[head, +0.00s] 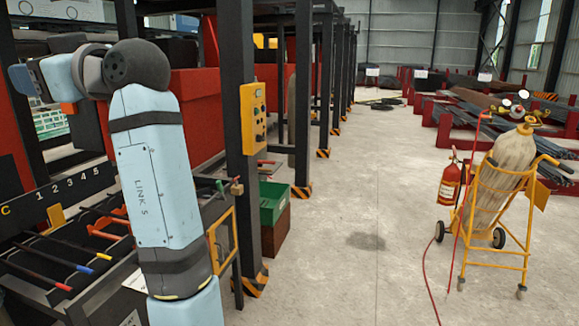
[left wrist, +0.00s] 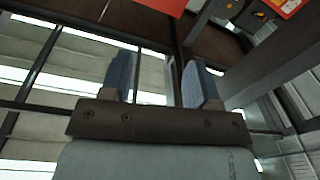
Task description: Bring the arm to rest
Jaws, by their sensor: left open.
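My left arm rises from the bottom of the head view, bends at a dark round joint and runs to the left. My left gripper (head: 25,79) is at the far left edge, raised above the tool rack and partly cut by the arm's own links. In the left wrist view the two blue fingers of the left gripper (left wrist: 160,78) stand well apart with nothing between them. They point up toward beams and bright windows. My right gripper is in neither view.
A tool rack (head: 75,262) with several bars is at lower left, beside my arm. A dark post with a yellow control box (head: 253,118) stands just right of the arm. A gas-cylinder cart (head: 497,190) stands at right. The concrete floor between them is clear.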

